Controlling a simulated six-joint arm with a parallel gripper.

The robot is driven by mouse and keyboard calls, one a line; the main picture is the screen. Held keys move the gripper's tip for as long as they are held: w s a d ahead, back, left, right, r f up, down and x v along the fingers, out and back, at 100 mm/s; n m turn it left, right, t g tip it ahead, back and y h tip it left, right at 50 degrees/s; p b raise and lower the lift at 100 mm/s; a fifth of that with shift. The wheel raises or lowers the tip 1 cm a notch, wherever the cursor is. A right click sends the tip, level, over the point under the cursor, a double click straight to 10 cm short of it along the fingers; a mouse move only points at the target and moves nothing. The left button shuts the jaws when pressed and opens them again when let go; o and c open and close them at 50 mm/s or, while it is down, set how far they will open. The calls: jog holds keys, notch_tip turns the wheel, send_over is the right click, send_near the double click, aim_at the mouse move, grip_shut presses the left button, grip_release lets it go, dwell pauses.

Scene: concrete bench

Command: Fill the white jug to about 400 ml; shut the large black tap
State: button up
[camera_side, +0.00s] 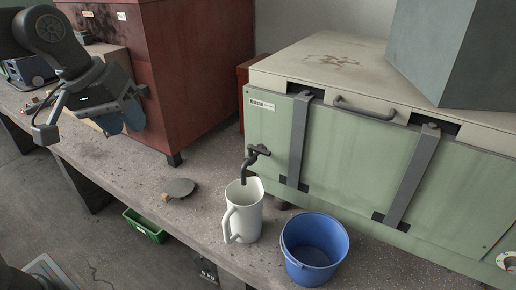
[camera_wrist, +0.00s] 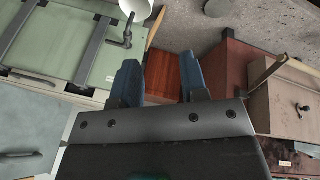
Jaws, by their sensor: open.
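The white jug (camera_side: 245,215) stands upright on the concrete bench, its open mouth under the spout of the black tap (camera_side: 250,166). The tap sticks out from the pale green cabinet front, with a short handle on top. I cannot make out a water stream or the level inside the jug. In the wrist view, part of the jug (camera_wrist: 134,8) and the tap (camera_wrist: 124,39) show at the top. My gripper (camera_side: 122,122) is at the upper left, well away from both. Its blue fingers, also seen in the wrist view (camera_wrist: 161,72), are apart and hold nothing.
A blue bucket (camera_side: 313,252) stands right of the jug, near the bench's front edge. A round dark disc (camera_side: 181,187) lies left of the jug. A red cabinet (camera_side: 205,70) stands behind my gripper. The green cabinet (camera_side: 345,150) fills the right. A green crate (camera_side: 146,226) is below.

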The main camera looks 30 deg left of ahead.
jog(key=w+d+r+n+g+h, duration=0.1)
jog(key=w+d+r+n+g, duration=0.15)
jog(key=w+n, duration=0.75)
jog(key=n+g+h, duration=0.2)
jog(key=n, duration=0.1)
send_near(262, 150)
jog(key=x, duration=0.8)
jog(key=shift+f, duration=0.1)
grip_shut()
